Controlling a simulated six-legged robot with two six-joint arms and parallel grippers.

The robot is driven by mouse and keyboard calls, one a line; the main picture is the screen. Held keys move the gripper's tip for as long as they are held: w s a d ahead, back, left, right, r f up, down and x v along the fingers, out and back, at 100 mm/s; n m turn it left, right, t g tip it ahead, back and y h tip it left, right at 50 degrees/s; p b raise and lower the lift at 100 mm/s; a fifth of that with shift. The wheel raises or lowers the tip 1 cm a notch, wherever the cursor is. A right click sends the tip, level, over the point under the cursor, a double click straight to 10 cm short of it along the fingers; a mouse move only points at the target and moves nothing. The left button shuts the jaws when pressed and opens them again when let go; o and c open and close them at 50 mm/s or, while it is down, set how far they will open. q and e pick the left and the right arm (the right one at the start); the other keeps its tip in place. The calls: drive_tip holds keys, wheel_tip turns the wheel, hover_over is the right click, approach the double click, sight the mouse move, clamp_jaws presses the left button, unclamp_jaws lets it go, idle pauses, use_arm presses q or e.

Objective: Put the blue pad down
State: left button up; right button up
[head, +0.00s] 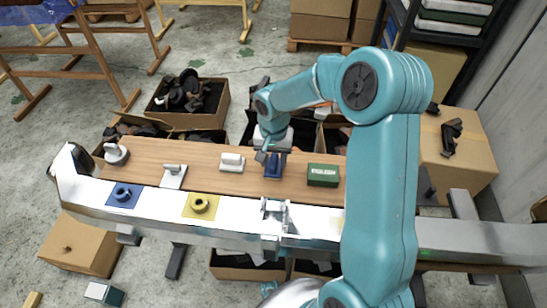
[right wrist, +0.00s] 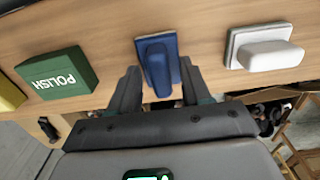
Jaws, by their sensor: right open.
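The blue pad (head: 273,167) lies on the wooden shelf board (head: 140,158), between a white pad (head: 231,162) and a green box (head: 323,175). In the right wrist view the blue pad (right wrist: 157,58) rests with its raised blue handle facing my gripper. My right gripper (head: 270,150) is right at the pad, at the board's far edge. In the right wrist view its two fingers (right wrist: 160,72) are apart, one on each side of the handle's near end, with gaps visible. My left gripper is not in view.
A grey-white pad (head: 173,176) and a grey knobbed piece (head: 116,154) stand further left on the board. Cardboard boxes (head: 195,103) of dark parts stand behind.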

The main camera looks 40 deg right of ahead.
sight(273, 160)
wheel_tip(273, 160, up, 12)
drive_tip(key=p, duration=0.2)
drive_tip(key=shift+r+p, duration=0.15)
drive_tip(key=shift+p, duration=0.25)
